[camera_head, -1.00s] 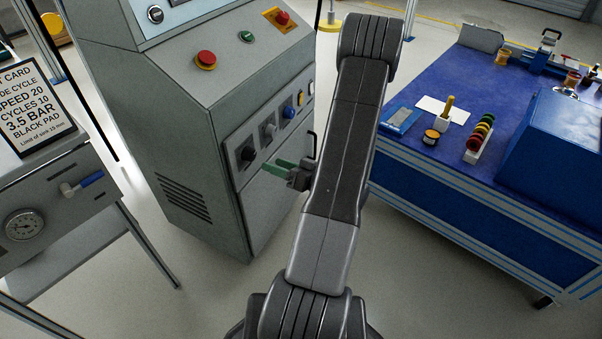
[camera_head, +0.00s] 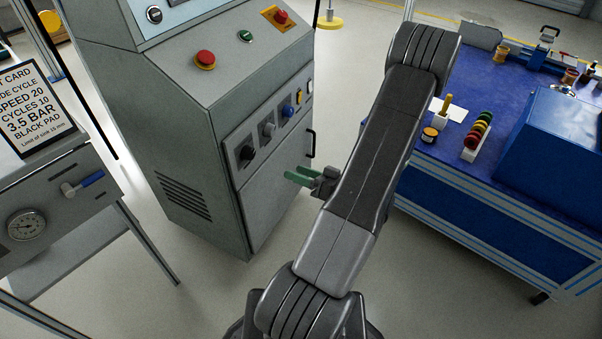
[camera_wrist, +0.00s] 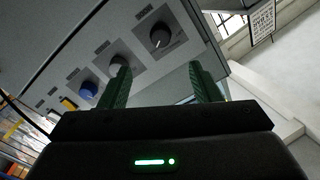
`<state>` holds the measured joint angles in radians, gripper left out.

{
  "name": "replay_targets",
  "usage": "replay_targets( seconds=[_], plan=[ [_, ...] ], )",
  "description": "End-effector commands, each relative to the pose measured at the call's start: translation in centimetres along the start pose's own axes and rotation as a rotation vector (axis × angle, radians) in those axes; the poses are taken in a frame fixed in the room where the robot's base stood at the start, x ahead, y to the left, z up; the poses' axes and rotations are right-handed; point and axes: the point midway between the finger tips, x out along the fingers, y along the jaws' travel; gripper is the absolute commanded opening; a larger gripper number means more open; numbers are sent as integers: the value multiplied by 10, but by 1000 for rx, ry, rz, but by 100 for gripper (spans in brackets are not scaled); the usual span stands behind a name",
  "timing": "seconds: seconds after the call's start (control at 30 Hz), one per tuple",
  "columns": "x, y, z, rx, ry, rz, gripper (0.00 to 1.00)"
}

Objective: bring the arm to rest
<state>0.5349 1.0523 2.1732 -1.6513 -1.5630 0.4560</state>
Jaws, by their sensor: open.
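My gripper (camera_head: 298,177) has green fingers and shows left of my arm in the head view, in front of the lower front of the grey control cabinet (camera_head: 170,130). In the wrist view the two green fingers of my gripper (camera_wrist: 160,88) stand apart with nothing between them. The cabinet's knobs show beyond them: a black knob (camera_wrist: 160,39), a grey knob (camera_wrist: 118,64) and a blue knob (camera_wrist: 89,89). My arm reaches up and to the right in the head view, with its elbow over the edge of the blue bench.
The blue-topped bench (camera_head: 480,180) stands at right with a block of coloured rings (camera_head: 477,137) and a blue box (camera_head: 555,150). A grey gauge panel (camera_head: 60,200) with a card (camera_head: 38,108) is at left. Open floor (camera_head: 200,290) lies in front of the cabinet.

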Motion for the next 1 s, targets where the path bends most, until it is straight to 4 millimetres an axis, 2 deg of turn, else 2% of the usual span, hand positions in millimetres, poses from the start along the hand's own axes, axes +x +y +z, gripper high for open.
replay_targets(
  seconds=[0.27,0.43,1.0],
  plan=[
    [1,0,0,0,0,-1,57],
    [9,0,0,0,-1,-3,57],
    [70,0,1,-2,-2,-5,57]
  ],
)
